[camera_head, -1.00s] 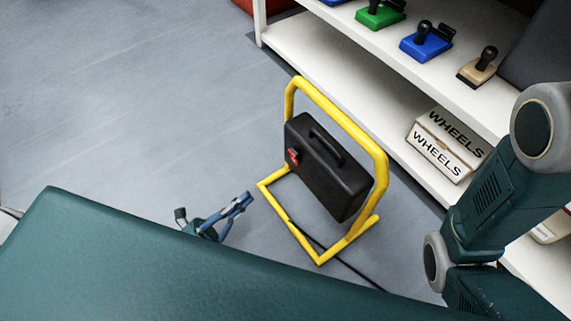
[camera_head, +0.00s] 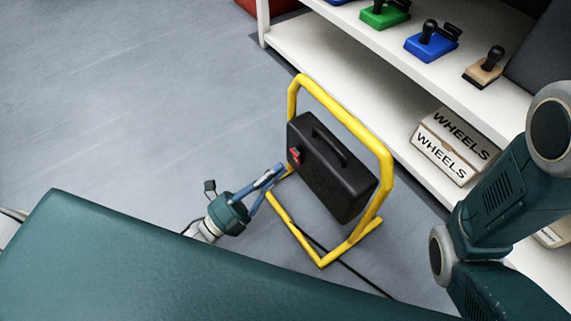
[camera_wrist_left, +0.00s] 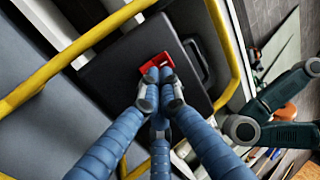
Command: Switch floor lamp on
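The floor lamp has a black box body (camera_head: 335,170) in a yellow tube frame (camera_head: 350,120) and stands on the floor. A red switch (camera_head: 295,155) is on the box's side facing my left gripper. It also shows in the left wrist view (camera_wrist_left: 156,63). My left gripper (camera_head: 280,171) is beside the lamp, just below and left of the switch. In the left wrist view its blue fingers (camera_wrist_left: 160,92) come together with tips close in front of the switch, holding nothing. Whether they touch it I cannot tell. My right gripper is out of view.
A white shelf (camera_head: 320,60) stands behind the lamp, with stamp-like tools (camera_head: 432,42) on top and boxes marked WHEELS (camera_head: 445,155) below. A cable (camera_head: 355,275) runs from the lamp along the floor. Open grey floor (camera_head: 130,100) lies to the left.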

